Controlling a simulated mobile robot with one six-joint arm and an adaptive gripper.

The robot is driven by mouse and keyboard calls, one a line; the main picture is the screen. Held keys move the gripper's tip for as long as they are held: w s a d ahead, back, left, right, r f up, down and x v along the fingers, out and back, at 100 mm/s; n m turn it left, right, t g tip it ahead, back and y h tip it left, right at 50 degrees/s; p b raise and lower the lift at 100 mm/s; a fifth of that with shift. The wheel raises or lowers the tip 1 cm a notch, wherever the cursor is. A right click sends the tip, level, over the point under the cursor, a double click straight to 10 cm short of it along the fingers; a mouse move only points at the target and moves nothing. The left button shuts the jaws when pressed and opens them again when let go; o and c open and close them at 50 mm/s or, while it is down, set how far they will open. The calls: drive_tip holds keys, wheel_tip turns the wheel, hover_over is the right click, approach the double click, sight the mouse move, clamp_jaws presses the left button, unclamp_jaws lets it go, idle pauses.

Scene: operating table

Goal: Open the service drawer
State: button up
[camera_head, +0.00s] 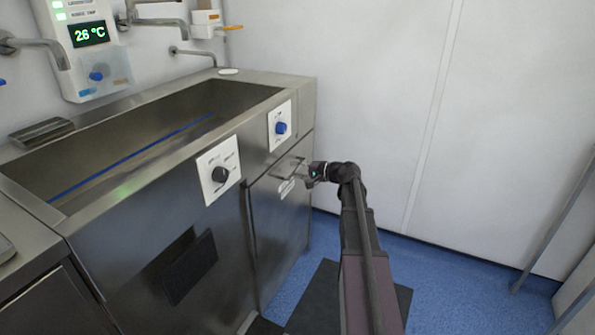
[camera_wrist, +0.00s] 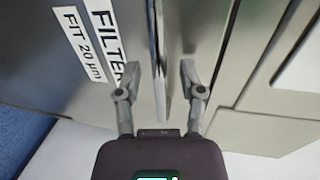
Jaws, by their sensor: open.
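The service drawer (camera_head: 279,225) is the steel front at the right end of the sink unit, below the blue knob. It looks shut. Its bar handle (camera_head: 288,170) is near the top, above a small white label. In the wrist view the handle (camera_wrist: 161,92) runs lengthwise between the two fingers, with a visible gap on each side. My gripper (camera_head: 309,173) is open at the handle, reaching in from the right. The gripper also shows in the wrist view (camera_wrist: 160,78). The label (camera_wrist: 92,45) there reads "FILTER" and "FIT 20 µm". Part of the handle is hidden by my gripper.
The steel basin (camera_head: 150,130) lies left of my arm. A dark mat (camera_head: 318,300) lies on the blue floor.

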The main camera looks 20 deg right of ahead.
clamp_jaws()
drive_tip(key=shift+d, duration=0.1)
